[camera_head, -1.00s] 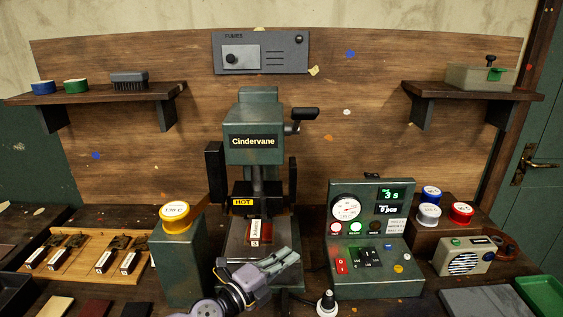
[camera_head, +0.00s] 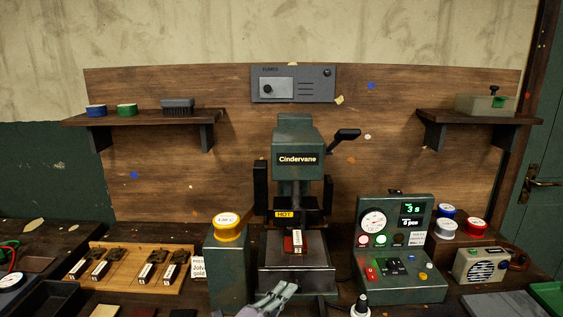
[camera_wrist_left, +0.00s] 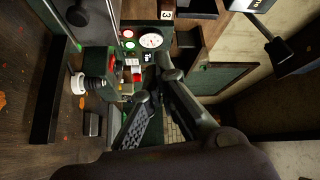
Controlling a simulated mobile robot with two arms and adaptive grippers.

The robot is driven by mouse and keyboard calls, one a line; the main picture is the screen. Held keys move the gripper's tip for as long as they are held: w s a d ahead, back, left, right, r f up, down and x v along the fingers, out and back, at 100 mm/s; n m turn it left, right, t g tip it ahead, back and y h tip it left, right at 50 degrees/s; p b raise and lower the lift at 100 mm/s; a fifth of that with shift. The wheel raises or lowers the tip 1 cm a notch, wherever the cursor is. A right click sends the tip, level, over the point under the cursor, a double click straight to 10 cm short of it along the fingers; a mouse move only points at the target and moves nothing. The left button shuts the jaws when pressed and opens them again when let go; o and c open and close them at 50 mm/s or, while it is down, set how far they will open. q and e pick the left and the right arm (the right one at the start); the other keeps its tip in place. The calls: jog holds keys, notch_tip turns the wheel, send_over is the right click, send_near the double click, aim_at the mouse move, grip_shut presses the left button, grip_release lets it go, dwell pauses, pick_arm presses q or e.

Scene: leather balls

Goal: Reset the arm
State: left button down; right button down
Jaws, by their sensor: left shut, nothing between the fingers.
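My left gripper (camera_head: 270,300) shows at the bottom middle of the head view, in front of the press. It is shut and empty. Its dark fingers (camera_wrist_left: 158,85) also show in the left wrist view, which is turned on its side. The green press (camera_head: 298,165) labelled Cindervane stands behind it. A dark red piece with a white label (camera_head: 297,242) lies on the press bed (camera_head: 275,262). My right gripper is not in any view.
A green control box (camera_head: 400,290) with a gauge stands right of the press. A post with a yellow-rimmed dial (camera_head: 228,228) stands left. A wooden rack (camera_head: 112,278) holds several stamps. A radio (camera_head: 480,265) sits at the right. Shelves hang above.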

pick_arm(q)
jog(key=s+a+f+n+g+y, duration=0.1)
jog(key=s+a+f+n+y, duration=0.35)
jog(key=a+n, duration=0.3)
jog(key=s+a+f+n+g+y, duration=0.1)
jog(key=s+a+f+n+y, duration=0.4)
jog(key=n, duration=0.3)
jog(key=s+a+f+n+g, duration=0.2)
jog(key=s+a+f+g, duration=0.1)
jog(key=s, duration=0.5)
jog(key=s+a+f+n+g+y, duration=0.1)
jog(key=s+a+f+g, duration=0.25)
jog(key=s, duration=0.45)
jog(key=s+a+f+n+g, duration=0.2)
jog(key=s+g, duration=0.1)
jog(key=s, duration=0.5)
notch_tip(320, 180, down, 29)
jog(key=s+g, duration=0.2)
jog(key=s, duration=0.1)
jog(key=s+a+f+g, duration=0.1)
jog(key=s+a+f, duration=0.2)
jog(key=s+f, duration=1)
jog(key=shift+s+a+f+m, duration=0.15)
jog(key=shift+s+f+m, duration=0.25)
jog(key=shift+s, duration=0.8)
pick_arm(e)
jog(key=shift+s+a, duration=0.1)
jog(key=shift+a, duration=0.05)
